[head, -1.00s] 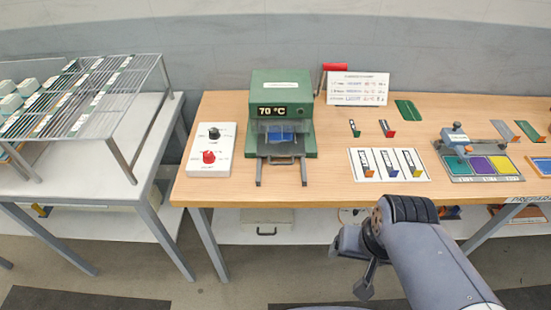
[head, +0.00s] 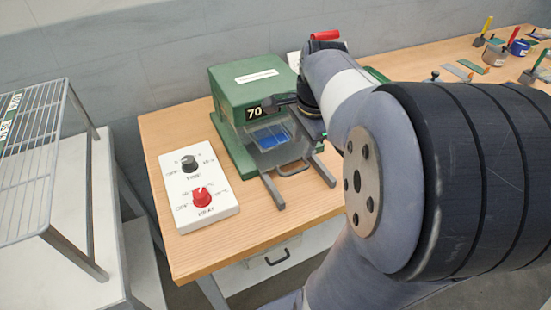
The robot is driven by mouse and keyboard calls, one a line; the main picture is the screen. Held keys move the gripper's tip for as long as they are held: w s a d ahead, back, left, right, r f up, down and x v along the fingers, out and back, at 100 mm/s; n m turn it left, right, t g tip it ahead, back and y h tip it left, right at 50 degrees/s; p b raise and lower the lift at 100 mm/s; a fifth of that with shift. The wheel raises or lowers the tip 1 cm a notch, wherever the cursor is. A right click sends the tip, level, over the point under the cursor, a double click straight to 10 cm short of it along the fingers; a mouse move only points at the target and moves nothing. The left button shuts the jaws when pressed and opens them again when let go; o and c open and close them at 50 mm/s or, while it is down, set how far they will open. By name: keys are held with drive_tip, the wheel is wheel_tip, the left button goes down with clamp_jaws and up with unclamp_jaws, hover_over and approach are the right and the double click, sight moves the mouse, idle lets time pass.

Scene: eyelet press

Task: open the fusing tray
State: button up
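The green fusing press (head: 242,91) stands on the wooden table, its display partly covered by my arm. Its fusing tray sits inside the front opening, with a blue piece (head: 270,136) showing behind a clear front. The tray's grey handle (head: 293,168) is at the front, between two grey rails (head: 272,191) that stick out toward me. My gripper (head: 282,103) is in front of the press near the display, above the tray handle and apart from it. The gripper is small and dark here, and I cannot tell whether its fingers are open or shut.
A white control box (head: 198,187) with a black knob and a red knob stands left of the press. A wire rack (head: 30,135) stands on a pale table at the left. My arm hides much of the table's right part. Cups with tools (head: 493,53) stand far right.

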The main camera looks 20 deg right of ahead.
sight(296, 170)
drive_tip(key=f, duration=0.3)
drive_tip(key=w+f, duration=0.1)
drive_tip(key=f, duration=0.5)
drive_tip(key=shift+w+f, duration=0.35)
drive_tip(key=shift+f, duration=0.05)
drive_tip(key=shift+c, duration=0.4)
clamp_jaws()
